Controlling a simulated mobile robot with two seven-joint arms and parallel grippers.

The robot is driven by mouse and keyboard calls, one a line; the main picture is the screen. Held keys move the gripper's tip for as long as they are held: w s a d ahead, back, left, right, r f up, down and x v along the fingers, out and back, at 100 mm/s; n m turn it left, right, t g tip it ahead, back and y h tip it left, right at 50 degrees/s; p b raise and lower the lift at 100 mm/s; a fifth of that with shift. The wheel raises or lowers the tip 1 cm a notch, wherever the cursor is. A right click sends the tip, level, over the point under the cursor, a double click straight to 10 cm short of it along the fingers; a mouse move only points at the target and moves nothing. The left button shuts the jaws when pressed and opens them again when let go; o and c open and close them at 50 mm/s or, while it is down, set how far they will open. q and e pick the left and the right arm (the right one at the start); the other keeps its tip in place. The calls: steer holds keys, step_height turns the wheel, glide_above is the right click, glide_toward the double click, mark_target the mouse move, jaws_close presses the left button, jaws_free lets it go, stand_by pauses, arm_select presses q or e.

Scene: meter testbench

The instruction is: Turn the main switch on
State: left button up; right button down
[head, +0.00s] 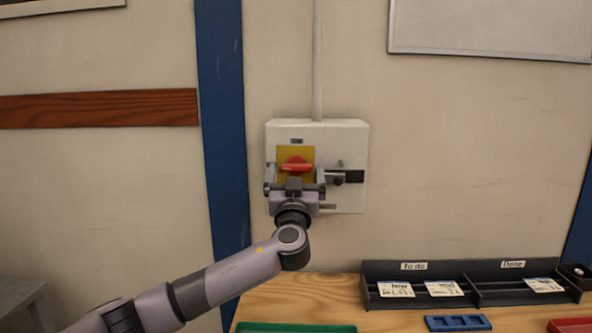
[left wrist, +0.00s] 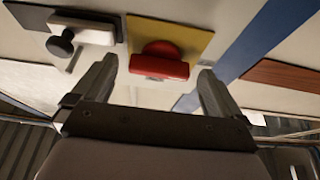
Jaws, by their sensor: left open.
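The main switch is a red rotary knob (head: 296,165) on a yellow plate (head: 309,153), fixed to a white box (head: 343,138) on the wall. The knob's handle lies horizontal in the head view. My left gripper (head: 295,174) is open in front of the box, at the knob's lower side. In the left wrist view the red knob (left wrist: 160,64) shows ahead, between the two spread fingers (left wrist: 157,82). I cannot tell whether a finger touches it. My right gripper is not in view.
A black latch with a round knob (left wrist: 62,42) sits beside the yellow plate on the box. A wooden bench (head: 300,294) below carries a dark sorting tray (head: 425,273) with labelled cards, a blue holder (head: 457,322) and a green tray (head: 295,328). A blue post (head: 222,120) stands left.

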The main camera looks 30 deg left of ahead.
arm_select(q)
steer(key=shift+w+a, duration=0.1)
steer(key=shift+w, duration=0.05)
steer(key=c, duration=1.1)
steer(key=shift+o, duration=0.2)
